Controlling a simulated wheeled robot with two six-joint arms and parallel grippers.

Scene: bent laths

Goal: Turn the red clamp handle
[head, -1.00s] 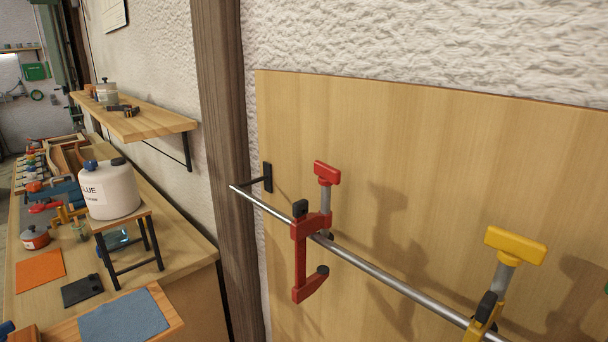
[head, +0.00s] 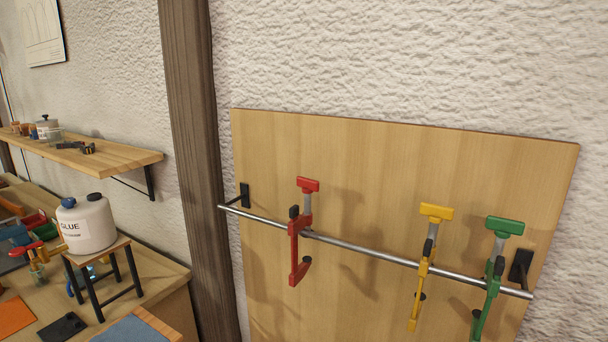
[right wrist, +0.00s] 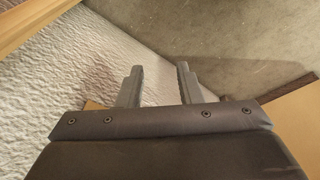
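The red clamp (head: 294,245) hangs on a steel rail (head: 365,250) in front of a wooden board in the head view. Its red handle (head: 307,185) is a short crossbar at the top of the clamp, above the rail. Neither gripper shows in the head view. My right gripper (right wrist: 160,86) shows in the right wrist view, with its two grey fingers apart and nothing between them. The clamp does not show in that view. My left gripper is in neither view.
A yellow clamp (head: 424,268) and a green clamp (head: 490,275) hang farther right on the rail. A dark wooden post (head: 190,150) stands left of the board (head: 400,160). A glue jug (head: 86,224) sits on a small stand over the bench. A shelf (head: 130,157) juts from the wall.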

